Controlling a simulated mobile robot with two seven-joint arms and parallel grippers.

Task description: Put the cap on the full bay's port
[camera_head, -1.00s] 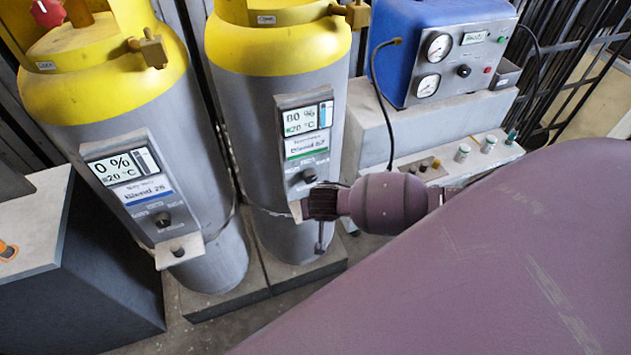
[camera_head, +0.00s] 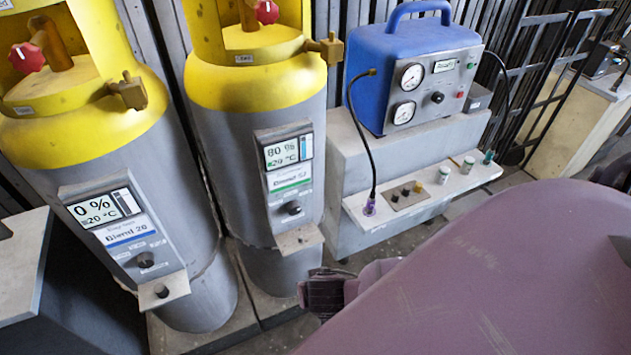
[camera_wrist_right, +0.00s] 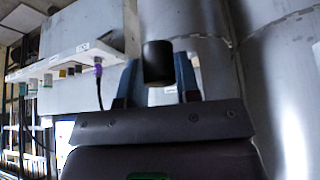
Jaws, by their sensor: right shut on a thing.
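My right gripper (camera_head: 322,292) is low, in front of and to the right of the middle cylinder's bracket. In the right wrist view the fingers (camera_wrist_right: 157,85) are shut on a dark round cap (camera_wrist_right: 157,62). The cap is too hidden to make out in the head view. The middle bay's cylinder (camera_head: 258,150) reads 80 %; its port bracket (camera_head: 299,239) sticks out below the panel, apart from my gripper. The left bay's cylinder (camera_head: 95,165) reads 0 %, and its bracket (camera_head: 178,286) carries a dark round piece (camera_head: 161,291). My left gripper is not in view.
A blue unit (camera_head: 400,65) with gauges stands on a grey block at the back. Its black hose ends in a purple connector (camera_head: 369,207) on a ledge (camera_head: 400,215) with several small fittings. A dark box (camera_head: 75,295) stands at the left. Some floor is free right of the cylinders.

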